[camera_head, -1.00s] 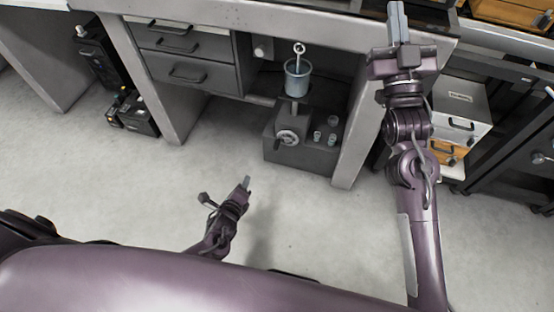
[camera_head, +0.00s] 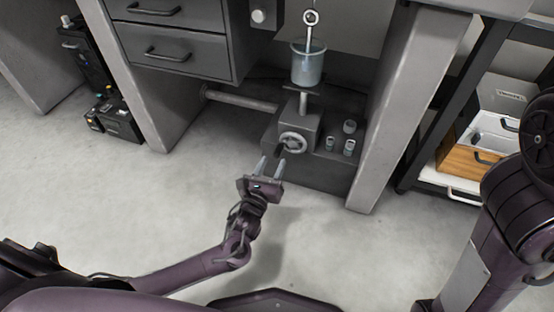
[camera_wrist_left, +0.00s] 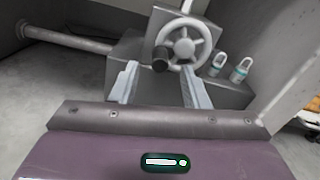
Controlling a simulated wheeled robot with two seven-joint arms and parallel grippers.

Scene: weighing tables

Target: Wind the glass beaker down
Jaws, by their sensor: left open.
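The glass beaker (camera_head: 306,66) stands on a small platform on a post under the bench. A ring-topped metal rod (camera_head: 309,28) rises out of it. Below is a dark grey stand with a spoked handwheel (camera_head: 292,143) on its front. The handwheel also shows in the left wrist view (camera_wrist_left: 183,46), with a dark knob (camera_wrist_left: 161,58) at its lower left. My left gripper (camera_head: 272,169) is open and empty, just in front of and below the handwheel, its fingers pointing at it. My right arm is at the right edge, with its gripper out of view.
Several small metal weights (camera_head: 349,146) stand on the stand's right side. The bench leg (camera_head: 401,110) is to the right, and a drawer unit (camera_head: 175,48) to the left. A horizontal pipe (camera_head: 238,100) runs left of the stand. The floor in front is clear.

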